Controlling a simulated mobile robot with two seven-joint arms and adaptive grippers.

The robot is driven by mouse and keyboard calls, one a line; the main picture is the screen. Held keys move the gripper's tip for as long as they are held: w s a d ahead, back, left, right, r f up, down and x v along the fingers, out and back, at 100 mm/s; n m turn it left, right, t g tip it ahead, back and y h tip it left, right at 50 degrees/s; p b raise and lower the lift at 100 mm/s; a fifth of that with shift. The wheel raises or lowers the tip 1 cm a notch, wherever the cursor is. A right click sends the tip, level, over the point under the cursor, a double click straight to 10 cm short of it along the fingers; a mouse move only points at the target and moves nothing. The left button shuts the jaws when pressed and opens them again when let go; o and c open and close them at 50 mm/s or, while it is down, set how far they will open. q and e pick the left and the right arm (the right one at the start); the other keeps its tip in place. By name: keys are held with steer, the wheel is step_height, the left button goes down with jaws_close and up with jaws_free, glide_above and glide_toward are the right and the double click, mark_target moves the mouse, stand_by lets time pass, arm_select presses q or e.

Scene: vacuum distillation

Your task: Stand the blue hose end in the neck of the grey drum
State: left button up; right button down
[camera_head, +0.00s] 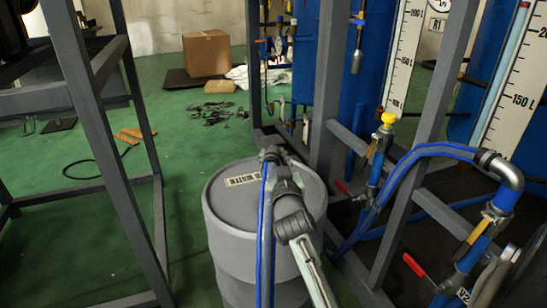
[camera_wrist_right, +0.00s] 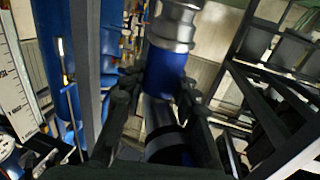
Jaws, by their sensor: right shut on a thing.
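The grey drum (camera_head: 225,215) stands upright on the green floor in the head view, with a label on its lid. My right gripper (camera_head: 271,154) is over the far part of the lid. In the right wrist view, my right gripper (camera_wrist_right: 155,98) is shut on the blue hose end (camera_wrist_right: 166,72), with a silver metal fitting (camera_wrist_right: 176,25) beyond the fingers. In the head view a blue hose (camera_head: 265,235) runs along my right arm. The drum's neck cannot be made out; my gripper and arm cover part of the lid. My left gripper is out of view.
Grey frame posts (camera_head: 328,85) and blue tanks with level scales stand behind and right of the drum. A valve pipe with a metal elbow (camera_head: 500,170) and blue hose is at right. Another grey frame (camera_head: 110,170) is at left. Green floor (camera_head: 185,130) lies between.

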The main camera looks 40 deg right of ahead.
steer(key=shift+r, duration=0.15)
steer(key=shift+f+b, duration=2.45)
steer(key=shift+f, duration=1.2)
steer(key=shift+a+f, duration=0.1)
steer(key=shift+f, duration=0.15)
steer(key=c, duration=1.2)
jaws_free()
steer(key=shift+o, duration=0.5)
steer(key=shift+f, duration=0.1)
